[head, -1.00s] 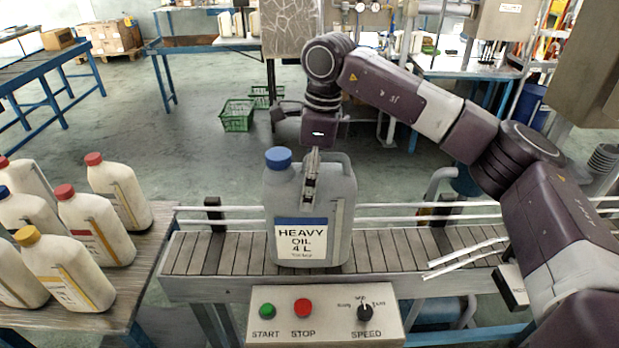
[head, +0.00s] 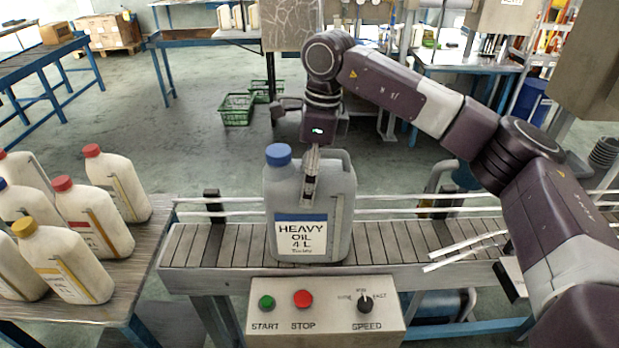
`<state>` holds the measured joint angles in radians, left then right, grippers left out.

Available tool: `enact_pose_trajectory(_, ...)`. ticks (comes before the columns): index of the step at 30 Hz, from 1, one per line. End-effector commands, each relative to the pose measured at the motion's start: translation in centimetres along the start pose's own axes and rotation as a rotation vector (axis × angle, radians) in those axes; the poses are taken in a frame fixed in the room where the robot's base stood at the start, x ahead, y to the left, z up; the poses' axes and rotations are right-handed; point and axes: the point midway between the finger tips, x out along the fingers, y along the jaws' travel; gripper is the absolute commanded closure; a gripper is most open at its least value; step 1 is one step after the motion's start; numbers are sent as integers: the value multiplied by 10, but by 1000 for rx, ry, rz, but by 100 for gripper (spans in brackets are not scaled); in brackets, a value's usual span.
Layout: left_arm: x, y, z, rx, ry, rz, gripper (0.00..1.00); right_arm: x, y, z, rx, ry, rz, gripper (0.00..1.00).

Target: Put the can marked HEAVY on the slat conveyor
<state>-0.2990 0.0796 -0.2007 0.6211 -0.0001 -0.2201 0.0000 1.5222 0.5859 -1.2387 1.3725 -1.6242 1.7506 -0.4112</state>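The grey can (head: 346,235) has a blue cap and a white label reading HEAVY OIL 4 L. It stands upright at the middle of the slat conveyor (head: 225,245); its base meets the slats, though I cannot tell whether its full weight rests there. My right gripper (head: 310,192) reaches down from above onto the top of the can. Its fingers show as one narrow bar over the handle area and look shut on the can; the far finger is hidden. My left gripper is not in view.
A control box (head: 325,315) with START, STOP and a SPEED dial fronts the conveyor. Several cream bottles stand on a wooden table (head: 150,240) at the left. Rails (head: 235,210) run behind the slats. The slats left of the can are free.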

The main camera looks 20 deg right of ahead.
Motion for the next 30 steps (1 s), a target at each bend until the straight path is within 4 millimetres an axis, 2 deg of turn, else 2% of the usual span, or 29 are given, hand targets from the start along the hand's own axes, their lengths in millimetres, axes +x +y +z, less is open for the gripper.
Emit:
enact_pose_trajectory(3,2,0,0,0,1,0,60,3,0,0,0,-1,-1,68)
enact_pose_trajectory(4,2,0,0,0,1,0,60,2,0,0,0,-1,-1,20)
enact_pose_trajectory(9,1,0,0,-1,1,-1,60,2,0,0,0,-1,-1,3)
enact_pose_trajectory(20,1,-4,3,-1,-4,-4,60,-2,0,0,0,0,0,3)
enact_pose_trajectory(23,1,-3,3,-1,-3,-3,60,-15,-1,0,0,-1,-2,3)
enact_pose_trajectory(30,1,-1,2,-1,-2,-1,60,-66,-1,0,1,-3,-4,3)
